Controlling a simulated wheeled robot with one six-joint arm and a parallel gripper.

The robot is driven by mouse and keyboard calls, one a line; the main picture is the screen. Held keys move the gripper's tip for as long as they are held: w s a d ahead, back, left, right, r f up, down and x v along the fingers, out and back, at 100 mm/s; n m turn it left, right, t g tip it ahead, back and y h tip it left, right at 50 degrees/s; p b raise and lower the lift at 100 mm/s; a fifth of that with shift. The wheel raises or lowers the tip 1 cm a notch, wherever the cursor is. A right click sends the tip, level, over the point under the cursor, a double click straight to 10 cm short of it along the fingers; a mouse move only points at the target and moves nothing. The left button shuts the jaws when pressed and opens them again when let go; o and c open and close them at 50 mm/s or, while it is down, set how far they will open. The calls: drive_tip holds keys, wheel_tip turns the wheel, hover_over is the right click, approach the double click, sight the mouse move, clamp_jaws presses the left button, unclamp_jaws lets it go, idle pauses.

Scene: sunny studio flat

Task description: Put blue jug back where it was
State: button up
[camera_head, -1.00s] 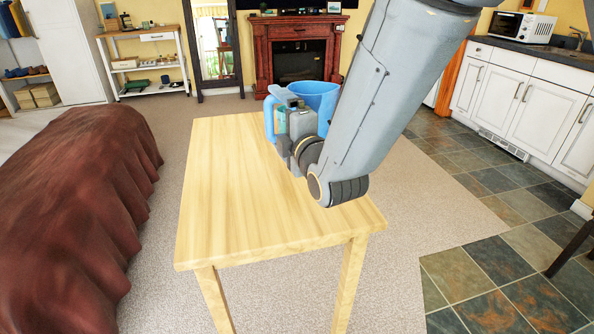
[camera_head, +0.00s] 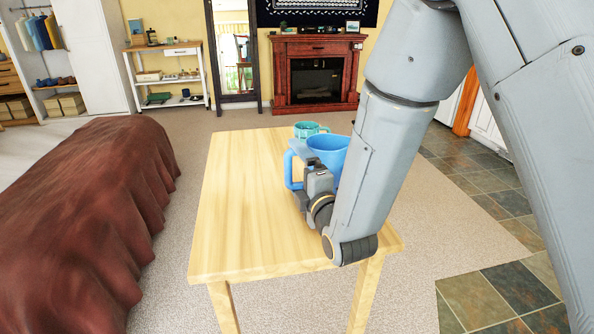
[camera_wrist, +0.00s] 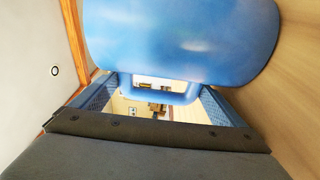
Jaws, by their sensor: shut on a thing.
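The blue jug (camera_head: 328,148) is at the far right part of the wooden table (camera_head: 240,215), with its handle (camera_head: 290,168) toward the left. My gripper (camera_head: 306,168) is shut on the jug, at its handle side. In the wrist view, the jug (camera_wrist: 180,40) fills the top, and its handle shows between the two fingers (camera_wrist: 158,100). The jug looks upright. My gripper and arm hide its lower part, so I cannot tell if its base touches the table.
A teal cup (camera_head: 306,130) stands on the table just behind the jug. The front and left of the tabletop are bare. A brown-covered bed or couch (camera_head: 85,220) lies to the left. A fireplace (camera_head: 315,75) and shelf unit (camera_head: 165,75) stand at the back wall.

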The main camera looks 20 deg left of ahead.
drive_tip(key=shift+f, duration=0.1)
drive_tip(key=o, duration=1.8)
drive_tip(key=shift+c, duration=0.2)
drive_tip(key=shift+s+d, duration=0.1)
drive_tip(key=v, duration=0.9)
drive_tip(key=shift+s+d, duration=0.15)
drive_tip(key=shift+s, duration=0.05)
drive_tip(key=p+v, duration=0.2)
drive_tip(key=p, duration=0.1)
drive_tip(key=shift+s+d, duration=0.1)
